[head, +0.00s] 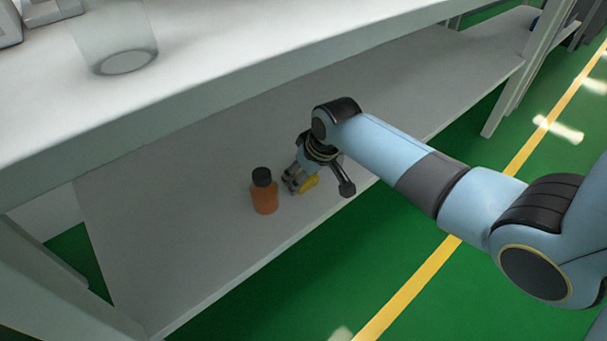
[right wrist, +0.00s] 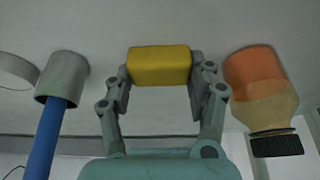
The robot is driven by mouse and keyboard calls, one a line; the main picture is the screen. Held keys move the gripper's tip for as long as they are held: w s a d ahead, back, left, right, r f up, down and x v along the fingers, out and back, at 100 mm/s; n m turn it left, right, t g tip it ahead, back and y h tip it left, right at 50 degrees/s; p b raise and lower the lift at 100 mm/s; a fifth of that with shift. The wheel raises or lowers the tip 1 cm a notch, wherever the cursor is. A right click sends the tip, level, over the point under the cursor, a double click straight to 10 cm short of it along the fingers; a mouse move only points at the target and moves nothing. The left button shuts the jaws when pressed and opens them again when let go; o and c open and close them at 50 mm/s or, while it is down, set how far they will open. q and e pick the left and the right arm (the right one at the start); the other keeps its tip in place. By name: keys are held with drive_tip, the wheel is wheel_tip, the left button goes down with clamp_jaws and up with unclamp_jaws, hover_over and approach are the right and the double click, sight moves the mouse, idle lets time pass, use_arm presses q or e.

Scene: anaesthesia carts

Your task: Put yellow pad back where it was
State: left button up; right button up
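The yellow pad (right wrist: 160,66) is a small rounded block between the two fingertips of my right gripper (right wrist: 160,90) in the right wrist view. The fingers press against both its sides, so the gripper looks shut on it. In the head view, my right gripper (head: 293,182) is low over the lower shelf, with part of the yellow pad (head: 309,184) showing beside the fingers. Whether the pad touches the shelf is hard to tell. My left gripper is not in view.
An orange bottle with a black cap (head: 264,192) stands on the lower shelf (head: 190,240) just left of my right gripper. The wrist view also shows a grey cylinder (right wrist: 62,75) with a blue rod (right wrist: 48,135). A clear beaker (head: 118,40) stands on the upper surface.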

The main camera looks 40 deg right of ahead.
drive_tip(key=o, duration=0.4)
drive_tip(key=shift+o, duration=0.2)
drive_tip(key=shift+r, duration=0.3)
drive_tip(key=p+v, duration=0.4)
drive_tip(key=v, duration=0.2)
drive_tip(key=shift+s+r, duration=0.1)
drive_tip(key=shift+r, duration=0.25)
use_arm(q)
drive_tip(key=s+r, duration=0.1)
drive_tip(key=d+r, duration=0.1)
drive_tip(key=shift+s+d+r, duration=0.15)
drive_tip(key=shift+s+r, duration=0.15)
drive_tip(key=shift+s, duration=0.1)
use_arm(e)
drive_tip(key=shift+s+r, duration=0.2)
